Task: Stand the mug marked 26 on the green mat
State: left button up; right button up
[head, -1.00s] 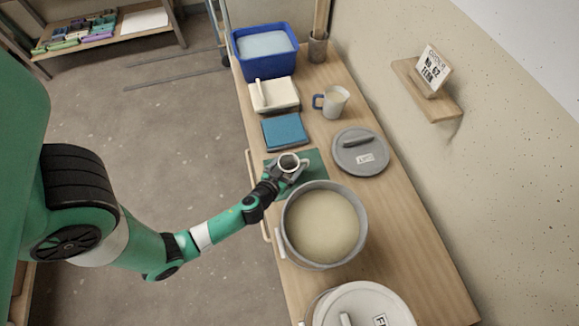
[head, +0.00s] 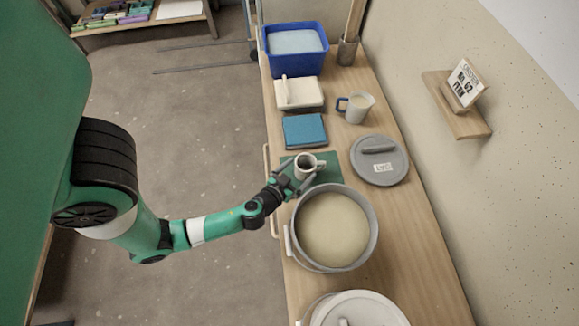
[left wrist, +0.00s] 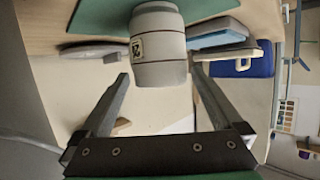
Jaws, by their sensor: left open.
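My left gripper (head: 297,176) is open at the near left side of the mug. In the left wrist view its fingers (left wrist: 160,78) are spread wider than the mug, with gaps on both sides. My right gripper is out of view.
A large bucket of pale glaze (head: 334,228) stands close in front of the mat. A grey lid (head: 379,167) lies to the right.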

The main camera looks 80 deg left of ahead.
pick_arm(q)
jog(key=v, duration=0.7)
jog(key=shift+s, duration=0.15)
jog(key=shift+d+r, duration=0.1)
jog(key=shift+r, duration=0.05)
